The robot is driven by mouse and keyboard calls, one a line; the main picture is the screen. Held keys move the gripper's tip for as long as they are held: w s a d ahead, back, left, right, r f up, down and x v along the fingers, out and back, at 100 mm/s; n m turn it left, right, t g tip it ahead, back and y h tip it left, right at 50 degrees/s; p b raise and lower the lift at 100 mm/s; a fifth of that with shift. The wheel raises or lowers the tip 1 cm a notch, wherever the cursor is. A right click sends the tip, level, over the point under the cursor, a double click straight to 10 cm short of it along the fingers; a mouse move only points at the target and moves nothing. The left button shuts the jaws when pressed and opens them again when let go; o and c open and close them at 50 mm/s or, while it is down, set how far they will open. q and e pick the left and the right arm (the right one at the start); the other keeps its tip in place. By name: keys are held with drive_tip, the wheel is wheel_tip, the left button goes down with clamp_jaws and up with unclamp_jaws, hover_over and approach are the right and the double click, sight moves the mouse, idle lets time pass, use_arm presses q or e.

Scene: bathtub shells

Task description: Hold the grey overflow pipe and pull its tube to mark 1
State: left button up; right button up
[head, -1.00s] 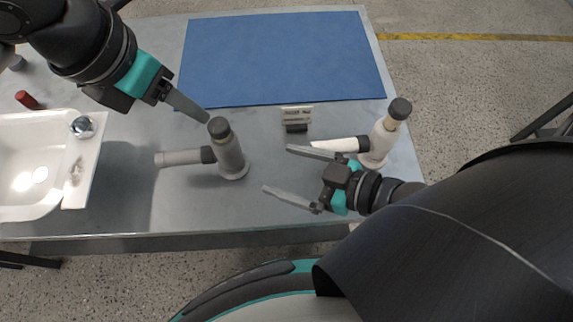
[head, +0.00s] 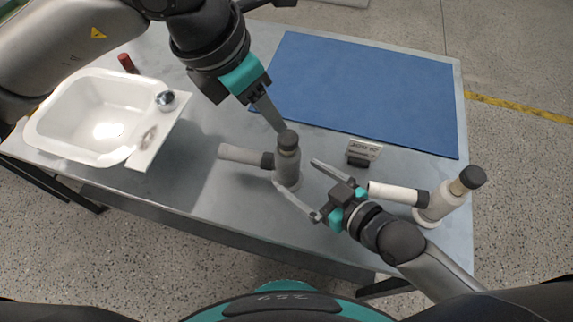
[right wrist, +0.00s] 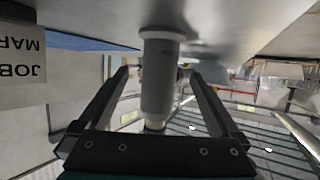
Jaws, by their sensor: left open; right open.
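The grey overflow pipe (head: 287,172) stands upright on the table, with a black cap (head: 288,139) on top and a grey side tube (head: 241,154) pointing left. My right gripper (head: 295,174) is open, its fingers on either side of the pipe's body. In the right wrist view the pipe body (right wrist: 158,80) shows upside down between the two fingers, with visible gaps. My left gripper (head: 280,127) is open, pointing down at the black cap; its fingertip overlaps the cap's edge, and I cannot tell if they touch. The marks are too small to read.
A second, cream pipe (head: 434,207) with a white side tube stands at right, close to my right arm. A small card (head: 364,149) in a black holder stands behind. A blue mat (head: 360,90) covers the back; a white tub shell (head: 62,105) and red item (head: 126,63) are left.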

sight(286, 168)
drive_tip(key=shift+x, duration=3)
drive_tip(key=shift+c, duration=0.3)
